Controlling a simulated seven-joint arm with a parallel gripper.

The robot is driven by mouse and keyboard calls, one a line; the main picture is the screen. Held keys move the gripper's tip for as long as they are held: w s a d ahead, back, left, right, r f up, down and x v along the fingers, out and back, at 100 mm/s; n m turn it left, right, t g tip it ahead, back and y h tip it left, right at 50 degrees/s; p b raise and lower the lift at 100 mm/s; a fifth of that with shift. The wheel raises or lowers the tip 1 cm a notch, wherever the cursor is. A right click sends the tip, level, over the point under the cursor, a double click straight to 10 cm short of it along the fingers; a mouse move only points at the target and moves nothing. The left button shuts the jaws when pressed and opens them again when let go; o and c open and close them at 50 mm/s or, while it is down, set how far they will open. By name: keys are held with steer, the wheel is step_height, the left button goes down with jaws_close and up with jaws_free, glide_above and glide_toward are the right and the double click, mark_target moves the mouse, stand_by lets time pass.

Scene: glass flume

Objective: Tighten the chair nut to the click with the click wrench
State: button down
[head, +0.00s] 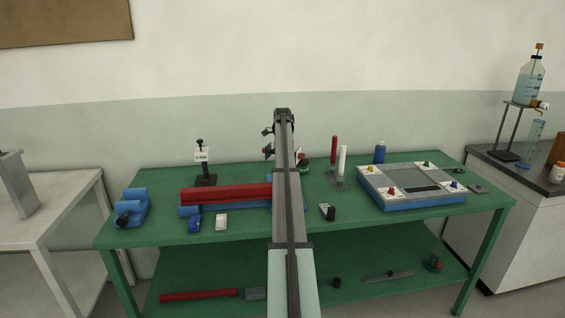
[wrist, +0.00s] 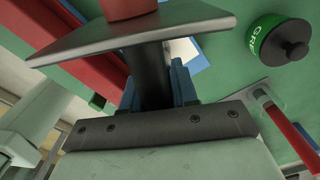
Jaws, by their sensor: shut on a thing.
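My gripper (wrist: 160,85) is shut on the dark shaft (wrist: 153,70) of a tool, between two blue finger pads in the wrist view. Beyond the fingers, the shaft meets a wide grey plate (wrist: 100,40) with a red piece (wrist: 128,8) above it. I cannot tell whether this is the click wrench. In the head view, my arm hides the gripper and most of what it holds. Small dark parts (head: 267,152) show at the left of the arm. I cannot make out the chair nut in either view.
The green bench (head: 150,185) carries a red beam (head: 225,192), a green-labelled jar (wrist: 280,40), a red rod (head: 334,150), a white rod (head: 341,162) and a blue-sided board (head: 410,203). A red bar (head: 198,295) lies on the lower shelf.

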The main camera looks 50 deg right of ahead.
steer(key=shift+m, duration=1.1)
steer(key=shift+m, duration=1.2)
steer(key=shift+d+m, duration=0.1)
steer(key=shift+m, duration=1)
